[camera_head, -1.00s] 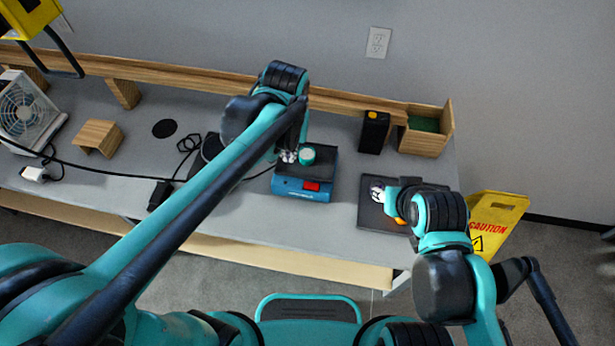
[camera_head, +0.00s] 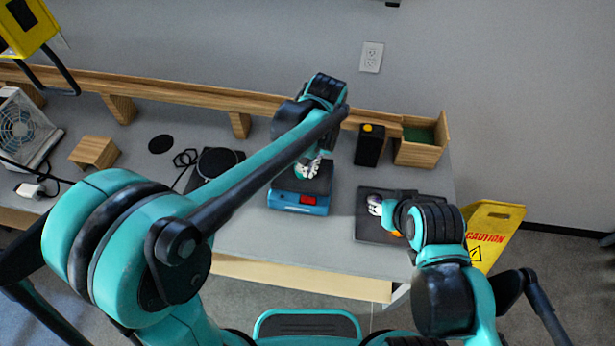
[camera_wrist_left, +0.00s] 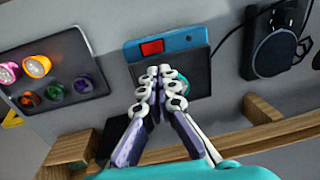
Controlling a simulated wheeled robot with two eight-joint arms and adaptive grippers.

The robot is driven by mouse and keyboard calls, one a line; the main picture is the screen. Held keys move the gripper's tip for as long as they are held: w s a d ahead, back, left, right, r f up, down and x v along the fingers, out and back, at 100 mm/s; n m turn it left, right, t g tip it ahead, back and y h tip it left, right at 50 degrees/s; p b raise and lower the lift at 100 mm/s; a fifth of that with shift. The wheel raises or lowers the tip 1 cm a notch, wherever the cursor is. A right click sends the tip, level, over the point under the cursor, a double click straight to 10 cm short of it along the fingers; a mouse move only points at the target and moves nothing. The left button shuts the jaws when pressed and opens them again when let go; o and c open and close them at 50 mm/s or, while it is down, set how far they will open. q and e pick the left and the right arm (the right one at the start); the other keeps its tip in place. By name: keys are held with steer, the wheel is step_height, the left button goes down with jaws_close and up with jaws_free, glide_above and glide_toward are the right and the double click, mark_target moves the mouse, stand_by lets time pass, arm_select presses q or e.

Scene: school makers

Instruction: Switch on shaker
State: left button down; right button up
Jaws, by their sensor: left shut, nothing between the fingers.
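The shaker (camera_head: 283,200) is a blue box with a black top plate on the workbench. It also shows in the left wrist view (camera_wrist_left: 195,41). Its red switch (camera_head: 308,199) is on the side facing me; the switch also shows in the wrist view (camera_wrist_left: 152,47). My left gripper (camera_head: 309,169) is shut and empty over the black plate, behind the switch. In the wrist view its fingertips (camera_wrist_left: 160,75) are together over the plate, apart from the switch. A teal round thing (camera_wrist_left: 182,83) shows partly behind the fingers. My right gripper (camera_head: 376,205) is by the black tray, its fingers mostly hidden.
The black tray (camera_head: 372,232) lies right of the shaker; the wrist view shows several coloured round pieces on it. A round black device (camera_head: 217,163) with a cable stands left. A black box (camera_head: 369,149) and wooden bin (camera_head: 420,150) stand behind. The bench front is clear.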

mark_target(303, 198)
arm_select(q)
steer(key=f+b, duration=0.1)
steer(key=f, duration=0.3)
steer(key=a+f+b, duration=0.1)
steer(key=f+b, duration=0.1)
steer(key=f, duration=0.2)
steer(key=f+b, duration=0.1)
steer(key=f, duration=0.3)
steer(key=shift+w+a, duration=0.15)
steer(key=shift+a, duration=0.1)
steer(key=shift+f, duration=0.25)
steer(key=shift+a+f+b, duration=0.2)
steer(key=shift+f+b, duration=0.2)
steer(key=shift+r, duration=0.1)
steer(key=shift+d, duration=0.15)
steer(key=shift+d+r, duration=0.2)
steer(key=shift+d, duration=0.45)
steer(key=shift+r, duration=0.1)
